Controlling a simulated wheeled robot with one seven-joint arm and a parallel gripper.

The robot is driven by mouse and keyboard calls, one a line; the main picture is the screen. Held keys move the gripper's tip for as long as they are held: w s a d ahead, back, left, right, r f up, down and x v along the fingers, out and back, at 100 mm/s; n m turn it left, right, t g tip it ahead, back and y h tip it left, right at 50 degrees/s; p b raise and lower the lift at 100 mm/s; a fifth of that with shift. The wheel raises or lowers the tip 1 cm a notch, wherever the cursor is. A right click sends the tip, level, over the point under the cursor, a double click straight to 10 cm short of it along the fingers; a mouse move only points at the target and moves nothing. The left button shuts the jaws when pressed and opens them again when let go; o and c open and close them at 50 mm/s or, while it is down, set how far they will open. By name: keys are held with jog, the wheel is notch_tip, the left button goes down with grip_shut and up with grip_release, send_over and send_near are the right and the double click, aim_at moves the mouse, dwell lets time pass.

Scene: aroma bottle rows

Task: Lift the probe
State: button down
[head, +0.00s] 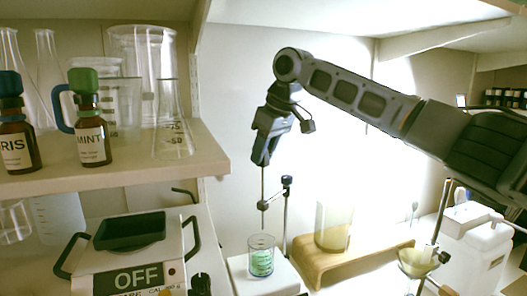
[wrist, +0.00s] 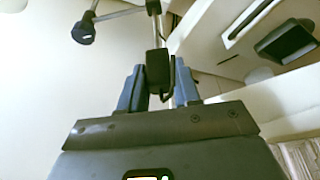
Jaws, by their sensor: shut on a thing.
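The probe (head: 263,187) is a thin upright rod with a dark top, hanging below my gripper (head: 262,160) in the head view. In the wrist view, its black top (wrist: 157,66) sits between the two fingers of my gripper (wrist: 159,80), which are shut on it. A small round piece sits partway down the rod, beside the arm of a metal stand (head: 286,215).
A shelf (head: 190,160) at the left holds glassware, a MINT bottle (head: 92,143) and another brown bottle (head: 17,140). Below it is a device reading OFF (head: 138,279). A wooden riser (head: 375,262) with a beaker (head: 333,228) stands right of the stand.

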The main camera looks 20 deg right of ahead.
jog(key=c, duration=1)
grip_release()
jog(key=shift+r, duration=0.4)
jog(key=shift+o, duration=0.6)
jog(key=shift+f, duration=0.15)
jog(key=b+v, duration=0.1)
jog(key=v, duration=0.7)
jog(key=shift+f, duration=0.1)
